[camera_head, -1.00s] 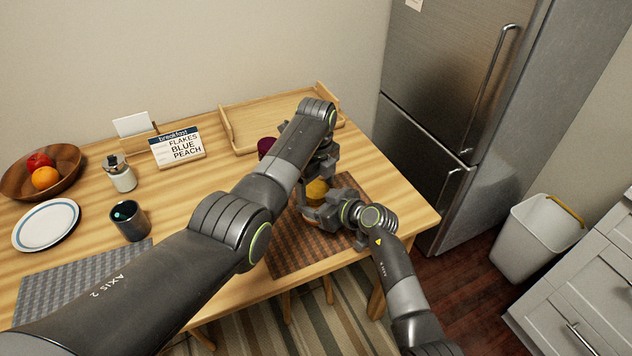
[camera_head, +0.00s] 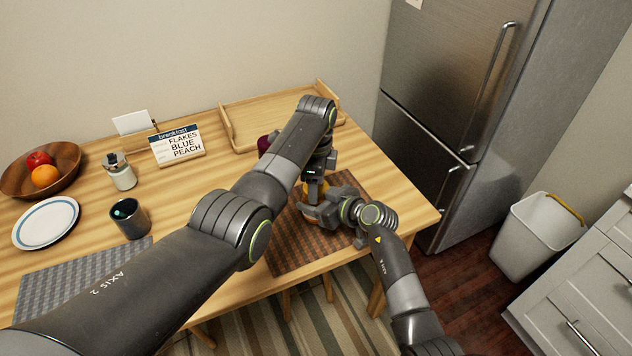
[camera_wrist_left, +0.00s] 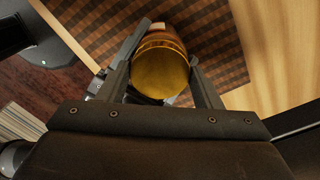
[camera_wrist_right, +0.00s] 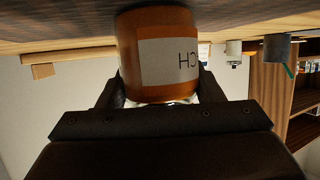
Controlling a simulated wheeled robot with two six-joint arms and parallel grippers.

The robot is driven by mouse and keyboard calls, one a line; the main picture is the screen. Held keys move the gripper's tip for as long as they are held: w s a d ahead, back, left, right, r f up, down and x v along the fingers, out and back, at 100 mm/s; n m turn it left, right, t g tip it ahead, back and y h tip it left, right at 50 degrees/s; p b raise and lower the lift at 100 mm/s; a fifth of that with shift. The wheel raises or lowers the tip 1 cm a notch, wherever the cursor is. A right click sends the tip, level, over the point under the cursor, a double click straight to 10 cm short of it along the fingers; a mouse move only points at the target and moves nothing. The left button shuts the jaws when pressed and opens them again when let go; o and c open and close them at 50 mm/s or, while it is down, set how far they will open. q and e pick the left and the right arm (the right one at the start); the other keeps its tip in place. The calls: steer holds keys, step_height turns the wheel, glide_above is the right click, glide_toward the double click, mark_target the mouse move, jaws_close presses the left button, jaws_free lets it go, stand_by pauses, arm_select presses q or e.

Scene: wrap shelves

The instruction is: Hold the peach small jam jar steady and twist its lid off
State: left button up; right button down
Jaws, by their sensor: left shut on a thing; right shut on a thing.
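The peach jam jar is orange-brown with a pale label ending in "CH" in the right wrist view (camera_wrist_right: 150,55). It stands on the brown checked placemat (camera_head: 290,240). Its gold lid (camera_wrist_left: 160,72) fills the space between the left fingers. My left gripper (camera_head: 316,182) reaches down from above and is shut on the lid. My right gripper (camera_head: 318,212) comes in from the side, low over the placemat, and is shut on the jar body. In the head view the grippers hide most of the jar. I cannot tell whether the lid has turned.
A dark red jar (camera_head: 264,144) stands behind my left arm, near a wooden tray (camera_head: 262,118). A breakfast card (camera_head: 178,145), a small white jar (camera_head: 122,175), a dark cup (camera_head: 130,220), a plate (camera_head: 46,224) and a fruit bowl (camera_head: 18,182) lie left. The fridge (camera_head: 450,90) stands right.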

arm_select(q)
steer(key=o, duration=1.1)
step_height(320, 180, up, 4)
steer(key=shift+r, duration=0.2)
step_height(320, 180, up, 3)
steer(key=m, duration=0.4)
steer(key=shift+f+m, duration=0.15)
steer(key=shift+m, duration=0.15)
steer(key=shift+c, duration=0.4)
steer(key=shift+r+m, duration=0.3)
steer(key=shift+m, duration=0.6)
steer(key=shift+f, duration=3.9)
